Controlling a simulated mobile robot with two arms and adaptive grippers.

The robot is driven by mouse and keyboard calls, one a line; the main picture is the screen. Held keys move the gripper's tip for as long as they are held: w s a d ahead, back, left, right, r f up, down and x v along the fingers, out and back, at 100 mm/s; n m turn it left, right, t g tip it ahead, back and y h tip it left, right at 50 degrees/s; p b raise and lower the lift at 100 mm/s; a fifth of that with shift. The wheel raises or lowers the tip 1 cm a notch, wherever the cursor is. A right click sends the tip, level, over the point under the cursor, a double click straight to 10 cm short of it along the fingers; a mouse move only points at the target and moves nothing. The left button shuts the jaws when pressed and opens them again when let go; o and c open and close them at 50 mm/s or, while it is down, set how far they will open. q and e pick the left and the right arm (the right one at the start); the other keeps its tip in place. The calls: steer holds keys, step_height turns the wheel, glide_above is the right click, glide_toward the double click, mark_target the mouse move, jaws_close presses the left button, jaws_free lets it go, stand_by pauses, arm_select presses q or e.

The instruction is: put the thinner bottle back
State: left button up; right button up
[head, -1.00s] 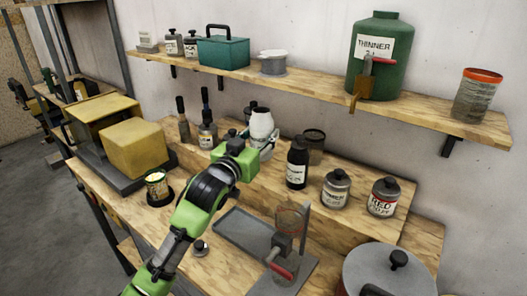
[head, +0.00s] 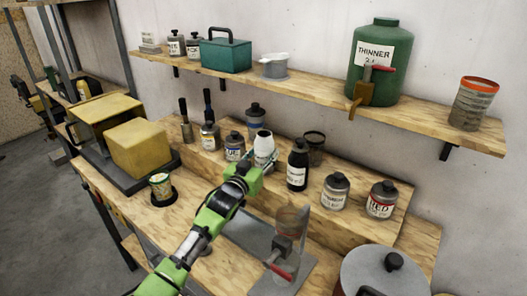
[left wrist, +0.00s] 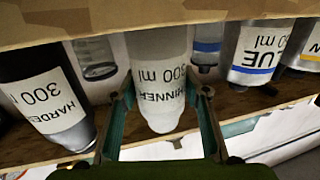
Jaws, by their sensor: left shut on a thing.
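The thinner bottle (head: 264,146) is white with a narrowed top and stands upright among the bottles at the raised wooden step. My left gripper (head: 257,166) is shut on it from the front. In the left wrist view, which is upside down, the bottle (left wrist: 160,65) shows its "THINNER" label between the two green fingers (left wrist: 160,100). Its base is hidden behind the tan board edge, so I cannot tell whether it touches the step. My right gripper is not in view.
The dark hardener bottle (head: 297,168) stands close on the right; the blue-label jar (head: 235,147) is close on the left. Behind are another jar (head: 256,116) and a glass jar (head: 314,148). A stand with a red handle (head: 283,272) is in front. A shelf (head: 310,86) runs above.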

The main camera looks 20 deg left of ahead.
arm_select(q)
steer(key=shift+f, duration=0.15)
steer(key=o, duration=1.5)
steer(key=shift+r, duration=0.3)
steer(key=shift+s+f, duration=0.3)
steer(key=s+a+b, duration=0.1)
steer(key=s+b, duration=0.1)
steer(key=s, duration=0.9)
steer(key=shift+s+a+r, duration=0.15)
steer(key=shift+s+a, duration=0.05)
steer(key=shift+a, duration=0.05)
